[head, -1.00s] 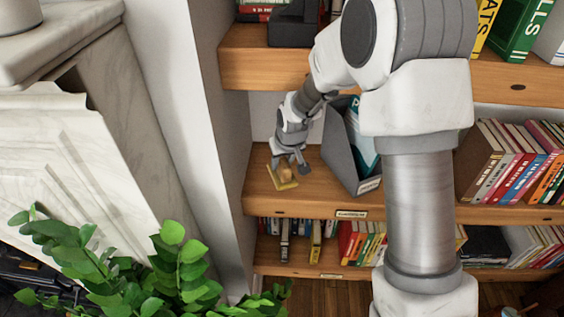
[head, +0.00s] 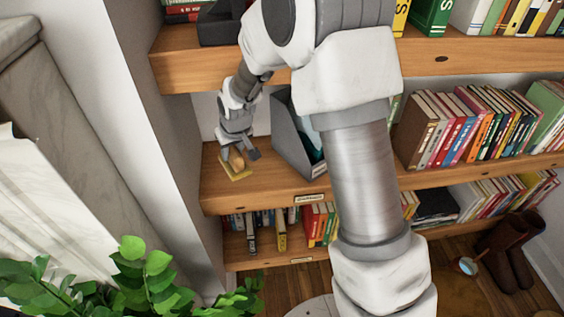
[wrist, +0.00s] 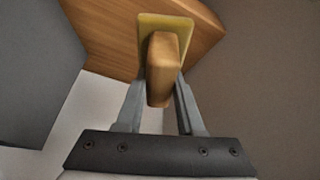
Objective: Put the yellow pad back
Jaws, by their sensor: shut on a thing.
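The yellow pad (head: 236,174) is a flat yellow piece with a wooden block-like handle on top. It is at the left end of the middle shelf (head: 262,197). In the wrist view the yellow pad (wrist: 179,24) shows beyond the wooden handle (wrist: 161,70). My gripper (head: 240,157) points down over it, with its fingers on both sides of the handle and shut on it. In the wrist view my gripper (wrist: 160,105) shows the same hold. I cannot tell whether the pad touches the shelf.
A grey magazine file (head: 291,143) stands just right of my gripper. Books (head: 480,125) fill the shelf further right. The upper shelf (head: 178,65) is above my gripper, and a side wall (head: 150,140) is at its left. A leafy plant (head: 140,280) is in front.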

